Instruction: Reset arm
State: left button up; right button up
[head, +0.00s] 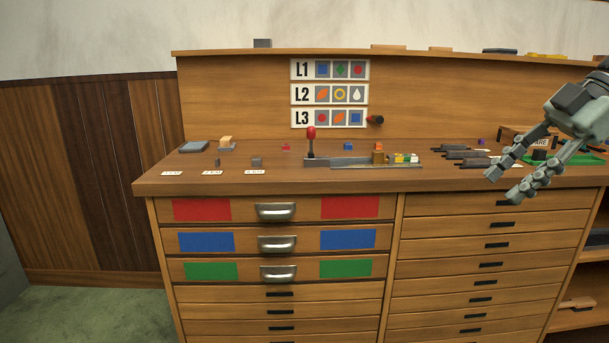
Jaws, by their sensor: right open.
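My right gripper (505,186) comes in from the right with its two fingers apart and nothing between them. It hangs in front of the right part of the wooden cabinet top (440,182), near its front edge. My left gripper is not in view. A metal composing device with an upright red-knobbed lever (311,143) stands mid-bench, with a brown block and small yellow and white pieces at its right end.
A sign panel with rows L1, L2 and L3 (330,94) is on the backboard. Dark bars (465,155) and a green tray (553,158) lie near my right gripper. Small blocks, a dark pad (194,147) and labels sit at left. Drawers below appear shut.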

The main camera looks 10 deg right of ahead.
jog(key=w+d+f+m+t+y, duration=0.3)
jog(key=w+f+t, duration=0.65)
jog(key=f, duration=0.35)
jog(key=s+d+f+m+t+h, duration=0.1)
jog(key=d+f+m+h, duration=0.2)
jog(key=f, duration=0.5)
jog(key=s+f+m+t+h, duration=0.1)
jog(key=f+m+h, duration=0.25)
jog(key=f, duration=0.35)
jog(key=d+f+m+h, duration=0.2)
jog(key=f+m+h, duration=0.15)
jog(key=f, duration=0.45)
jog(key=s+a+f+m+g+h, duration=0.25)
jog(key=s+f, duration=0.35)
jog(key=f, duration=0.4)
jog(key=s+a+f+g+y, duration=0.1)
jog(key=s+a+f+g, duration=0.7)
jog(key=s+a+f, duration=0.8)
jog(key=s+a, duration=0.1)
jog(key=s, duration=0.2)
jog(key=shift+s+a+g, duration=0.25)
jog(key=shift+s+g, duration=0.1)
jog(key=shift+g, duration=0.05)
